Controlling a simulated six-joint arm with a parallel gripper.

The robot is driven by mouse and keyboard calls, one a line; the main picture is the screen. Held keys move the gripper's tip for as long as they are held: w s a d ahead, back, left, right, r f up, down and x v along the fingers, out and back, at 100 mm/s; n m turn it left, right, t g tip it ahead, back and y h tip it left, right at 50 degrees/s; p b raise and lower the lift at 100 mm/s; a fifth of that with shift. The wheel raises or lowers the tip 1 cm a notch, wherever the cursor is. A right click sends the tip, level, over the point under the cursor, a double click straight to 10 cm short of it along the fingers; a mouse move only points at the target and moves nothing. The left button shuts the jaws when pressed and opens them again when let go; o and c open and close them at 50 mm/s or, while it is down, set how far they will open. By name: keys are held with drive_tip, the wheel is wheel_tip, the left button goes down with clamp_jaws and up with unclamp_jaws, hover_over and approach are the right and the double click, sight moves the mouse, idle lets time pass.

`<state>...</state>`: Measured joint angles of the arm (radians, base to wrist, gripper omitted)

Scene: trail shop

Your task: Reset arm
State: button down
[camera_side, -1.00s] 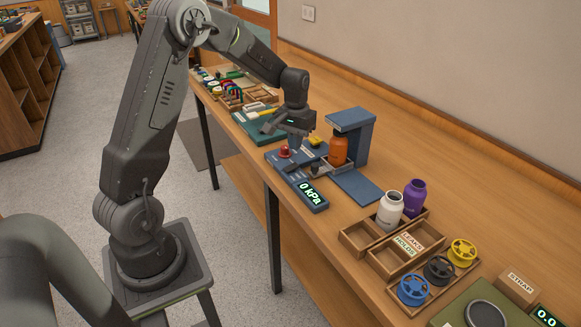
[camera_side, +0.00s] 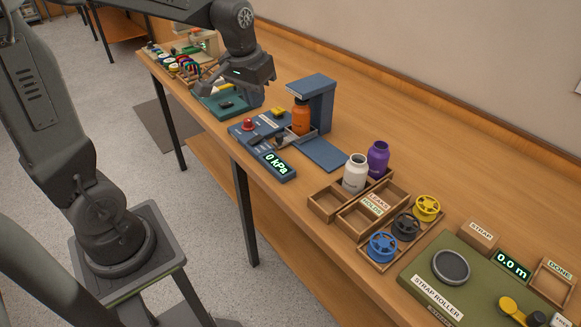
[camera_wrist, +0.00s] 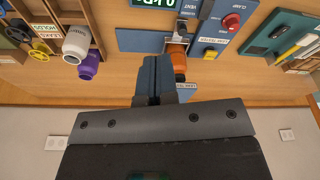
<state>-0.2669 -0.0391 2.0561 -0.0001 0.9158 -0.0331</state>
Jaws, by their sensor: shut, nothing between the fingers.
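My gripper (camera_side: 207,86) hangs over the bench's far part in the side view, shut and empty. In the wrist view my gripper (camera_wrist: 154,78) shows its blue-grey fingers together, with nothing held. An orange bottle (camera_side: 301,119) stands upright in the blue leak tester (camera_side: 322,97), under its overhang. It also shows in the wrist view (camera_wrist: 178,60), partly hidden by the fingers. The tester's display (camera_side: 276,164) reads 0 kPa. A white bottle (camera_side: 354,175) and a purple bottle (camera_side: 377,158) stand in a wooden tray behind the bins labelled leaks and holds.
A red button (camera_side: 249,125) and a yellow button (camera_side: 278,112) sit on the tester base. A green mat (camera_side: 218,108) lies beyond it. Nearer are blue, black and yellow spools (camera_side: 382,247) and the strap roller (camera_side: 451,266). The bench behind the bottles is clear.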

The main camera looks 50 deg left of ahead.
drive_tip(key=s+d+r+m+t, duration=0.1)
drive_tip(key=s+d, duration=0.3)
drive_tip(key=s, duration=0.3)
drive_tip(key=s+d+r+m+t, duration=0.2)
drive_tip(key=s+d, duration=0.3)
drive_tip(key=s, duration=0.3)
drive_tip(key=shift+d+h, duration=0.25)
drive_tip(key=shift+h, duration=0.05)
drive_tip(key=shift+r, duration=0.1)
drive_tip(key=n+g, duration=0.4)
drive_tip(key=n, duration=1.4)
hover_over(259, 136)
drive_tip(key=s, duration=0.3)
wheel_tip(259, 136, down, 7)
drive_tip(key=shift+w, duration=0.15)
drive_tip(key=shift+f, duration=0.25)
drive_tip(key=f, duration=0.4)
drive_tip(key=w+f, duration=0.1)
drive_tip(key=f, duration=0.4)
drive_tip(key=w+f, duration=0.1)
drive_tip(key=f, duration=0.3)
drive_tip(key=shift+w+d+f, duration=0.1)
drive_tip(key=shift+f, duration=0.2)
